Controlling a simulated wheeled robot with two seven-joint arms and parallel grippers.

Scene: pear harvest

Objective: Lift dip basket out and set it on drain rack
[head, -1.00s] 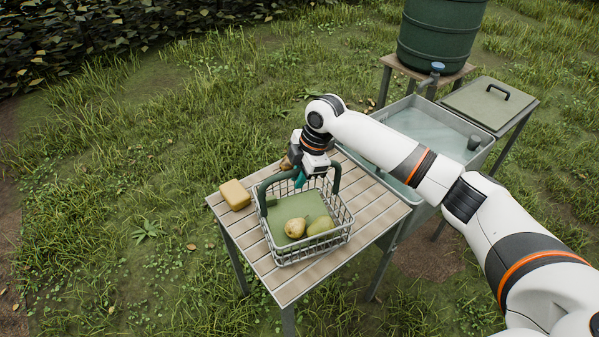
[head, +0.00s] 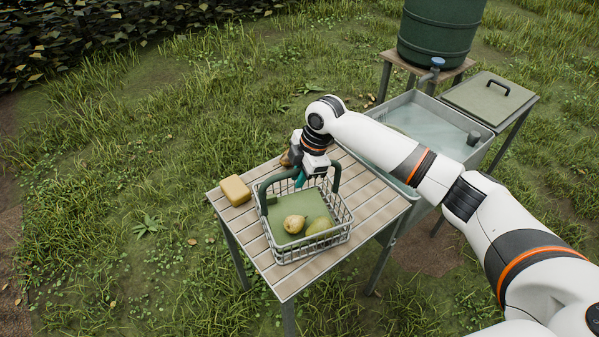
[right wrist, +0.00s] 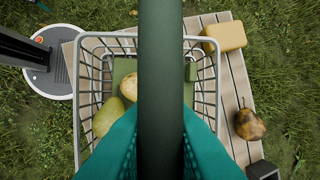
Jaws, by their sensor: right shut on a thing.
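The dip basket (head: 348,222) is a wire basket with a dark green handle and a green floor. It is upright on the slatted drain rack (head: 290,284), and two pears (head: 295,224) lie in it. My right gripper (head: 301,178) is at the far side of the basket, shut on the handle. In the right wrist view the handle (right wrist: 160,70) runs straight between the teal fingertips (right wrist: 160,150), with the basket rim (right wrist: 208,50) below. The basket looks to be resting on the slats, though its underside is hidden. My left gripper is not in view.
A yellow block (head: 235,190) sits on the rack's left corner. A brownish pear (right wrist: 250,124) lies on the slats near the gripper. The water trough (head: 408,100) stands behind my right arm, with a lidded stand (head: 488,100) and green barrel (head: 440,30) beyond.

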